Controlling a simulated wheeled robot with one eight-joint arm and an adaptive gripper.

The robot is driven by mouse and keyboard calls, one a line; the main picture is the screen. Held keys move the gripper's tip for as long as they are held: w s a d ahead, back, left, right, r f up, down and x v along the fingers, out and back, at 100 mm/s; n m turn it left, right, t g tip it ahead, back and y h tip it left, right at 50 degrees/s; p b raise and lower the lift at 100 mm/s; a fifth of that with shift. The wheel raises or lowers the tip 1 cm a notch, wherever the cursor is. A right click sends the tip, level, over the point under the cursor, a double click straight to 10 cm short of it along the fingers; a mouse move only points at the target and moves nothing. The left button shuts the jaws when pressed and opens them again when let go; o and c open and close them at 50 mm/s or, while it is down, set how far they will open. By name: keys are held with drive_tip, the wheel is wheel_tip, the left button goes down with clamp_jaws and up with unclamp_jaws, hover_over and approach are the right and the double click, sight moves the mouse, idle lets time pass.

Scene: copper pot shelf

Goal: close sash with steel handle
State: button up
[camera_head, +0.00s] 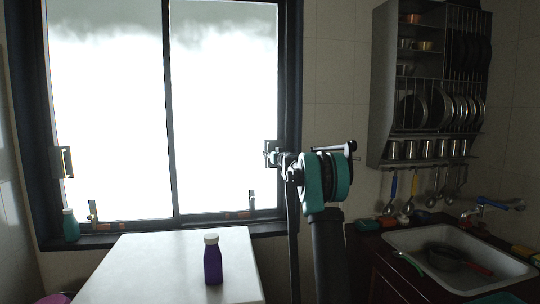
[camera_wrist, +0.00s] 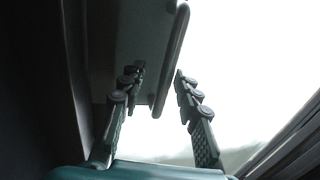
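A dark-framed window with two tall bright panes fills the left of the head view. The right sash (camera_head: 222,110) carries a grey handle (camera_head: 271,150) at its right edge; the left sash (camera_head: 110,120) has a handle with a yellowish bar (camera_head: 66,161). My gripper (camera_head: 272,158) is at the right handle. In the wrist view the handle is a grey plate with a rounded upright bar (camera_wrist: 172,60). My gripper (camera_wrist: 160,76) is open, its fingers on either side of the bar's lower end. Contact is not clear to see.
A white table (camera_head: 150,265) below the window bears a purple bottle (camera_head: 213,262). A teal bottle (camera_head: 70,225) stands on the left sill. Small latch-like pieces (camera_head: 93,213) stand low on the window. A sink (camera_head: 460,260) and a pot rack (camera_head: 430,85) are at the right.

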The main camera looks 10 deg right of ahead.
drive_tip(key=s+d, duration=0.2)
drive_tip(key=s, duration=0.9)
drive_tip(key=shift+s+d, duration=0.15)
drive_tip(key=shift+s, duration=0.15)
